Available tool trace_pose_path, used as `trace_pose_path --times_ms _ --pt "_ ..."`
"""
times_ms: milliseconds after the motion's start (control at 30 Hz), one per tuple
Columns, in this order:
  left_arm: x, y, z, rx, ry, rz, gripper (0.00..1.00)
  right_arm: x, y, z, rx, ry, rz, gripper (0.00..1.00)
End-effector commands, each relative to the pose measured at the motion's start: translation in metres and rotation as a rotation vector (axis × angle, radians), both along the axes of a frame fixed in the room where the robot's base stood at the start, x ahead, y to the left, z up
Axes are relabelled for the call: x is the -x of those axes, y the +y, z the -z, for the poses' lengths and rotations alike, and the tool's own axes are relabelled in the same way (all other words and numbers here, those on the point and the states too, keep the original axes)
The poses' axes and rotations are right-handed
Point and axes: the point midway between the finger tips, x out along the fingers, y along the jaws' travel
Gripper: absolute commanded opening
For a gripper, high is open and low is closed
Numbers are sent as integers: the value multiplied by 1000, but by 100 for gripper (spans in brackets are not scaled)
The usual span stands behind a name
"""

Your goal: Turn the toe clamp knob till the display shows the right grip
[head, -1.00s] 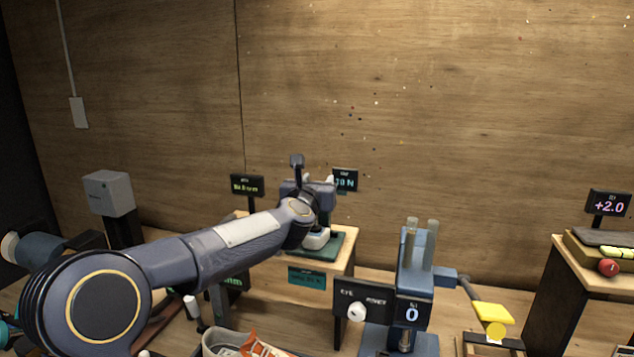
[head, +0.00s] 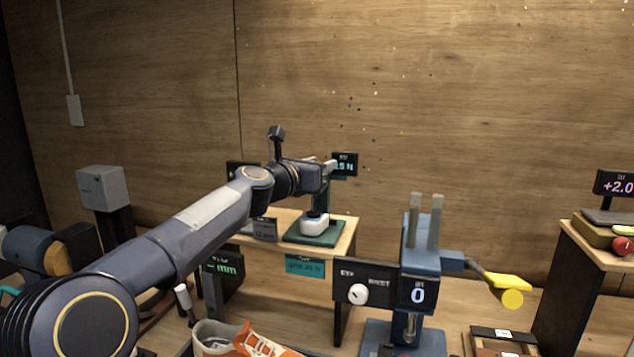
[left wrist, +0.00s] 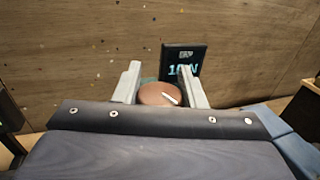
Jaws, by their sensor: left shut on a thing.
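The toe clamp is a green stand (head: 322,236) with a white block (head: 314,224) low on it, on a wooden shelf. Its round brown knob (left wrist: 157,95) with a white pointer mark shows in the left wrist view. My left gripper (left wrist: 165,88) is shut on the knob, one finger on each side. In the head view my left gripper (head: 329,167) is at the top of the stand and hides the knob. The small dark display (head: 345,164) behind it shows a number ending in N, partly covered. It also shows in the left wrist view (left wrist: 192,56). My right gripper is out of view.
An orange and white sneaker (head: 246,343) lies in front. A blue stand (head: 418,243) with a white dial (head: 358,293) and a display reading 0 is to the right. A yellow paddle (head: 500,281) juts from it. A wooden wall stands behind.

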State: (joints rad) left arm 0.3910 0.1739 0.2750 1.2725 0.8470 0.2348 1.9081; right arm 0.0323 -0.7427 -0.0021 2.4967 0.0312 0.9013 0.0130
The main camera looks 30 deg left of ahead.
Motion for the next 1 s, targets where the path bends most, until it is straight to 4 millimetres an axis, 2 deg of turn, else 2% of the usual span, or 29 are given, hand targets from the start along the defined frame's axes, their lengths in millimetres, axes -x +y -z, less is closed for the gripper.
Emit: trace_pose_path --times_ms 33,100,433,1000 --pt "0 1 3 -1 -1 34 14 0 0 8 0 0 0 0" --pt "0 0 2 -1 0 85 14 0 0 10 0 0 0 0" --pt "0 -4 -1 -1 2 262 14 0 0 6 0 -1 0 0" --pt "1 -5 0 -1 2 316 14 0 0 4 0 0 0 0"
